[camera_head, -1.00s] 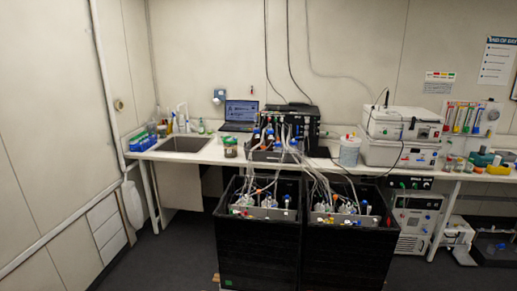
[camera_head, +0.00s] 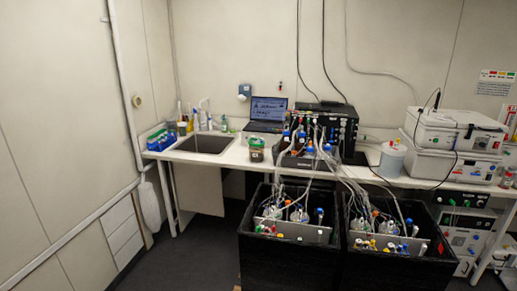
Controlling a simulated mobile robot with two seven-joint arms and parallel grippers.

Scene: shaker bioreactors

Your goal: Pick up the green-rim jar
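A jar with a green rim (camera_head: 256,148) stands upright on the white bench, between the sink and the tray of bottles. Its contents look dark brown. Neither of my grippers shows in the head view, and nothing visible touches the jar.
The sink (camera_head: 205,143) is left of the jar, and a laptop (camera_head: 267,113) stands behind it. Two black bins (camera_head: 288,262) with bottles and tubing stand on the floor before the bench (camera_head: 232,156). A white tub (camera_head: 391,161) is farther right. Floor left of the bins is clear.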

